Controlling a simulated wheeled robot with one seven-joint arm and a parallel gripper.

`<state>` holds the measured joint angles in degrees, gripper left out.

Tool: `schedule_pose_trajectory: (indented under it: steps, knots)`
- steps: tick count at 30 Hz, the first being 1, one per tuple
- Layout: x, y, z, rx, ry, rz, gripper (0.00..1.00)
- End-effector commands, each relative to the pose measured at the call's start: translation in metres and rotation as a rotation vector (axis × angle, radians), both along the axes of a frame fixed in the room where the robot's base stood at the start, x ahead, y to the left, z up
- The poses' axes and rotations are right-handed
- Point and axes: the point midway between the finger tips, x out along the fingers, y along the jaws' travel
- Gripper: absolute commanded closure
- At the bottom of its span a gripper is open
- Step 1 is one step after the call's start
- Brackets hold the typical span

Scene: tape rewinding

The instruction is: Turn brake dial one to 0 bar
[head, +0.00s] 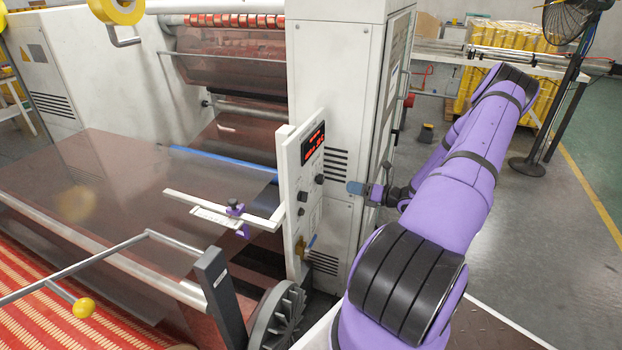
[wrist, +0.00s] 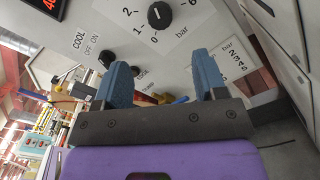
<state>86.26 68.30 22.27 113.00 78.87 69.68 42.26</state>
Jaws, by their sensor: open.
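A black round dial (wrist: 159,15) sits on the white control panel, inside a printed scale with 0, 1, 2 and 6 readable and the word bar. I cannot read its setting surely, nor a label naming it brake one. In the head view a black knob (head: 320,179) stands out below the red display, and my gripper is to its right. My gripper (wrist: 162,78) is open, its two blue fingers apart with nothing between them. The dial lies beyond the fingertips, toward the top of the wrist view, and is not touched. The gripper also shows in the head view (head: 356,188).
The panel (head: 290,160) carries a red display (head: 313,143). A smaller COOL on/off knob (wrist: 107,56) and a second bar scale plate (wrist: 235,62) are near my fingers. The machine's white cabinet (head: 335,70) stands behind the panel. Open floor lies to the right.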

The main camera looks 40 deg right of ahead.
Motion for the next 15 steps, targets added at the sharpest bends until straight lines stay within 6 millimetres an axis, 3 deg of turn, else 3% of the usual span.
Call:
schedule_pose_trajectory:
  steps: [5, 15]
  knots:
    - [0.010, 0.004, -0.001, 0.006, -0.003, -0.004, 0.35]
    - [0.063, 0.026, -0.001, 0.004, -0.002, -0.002, 0.35]
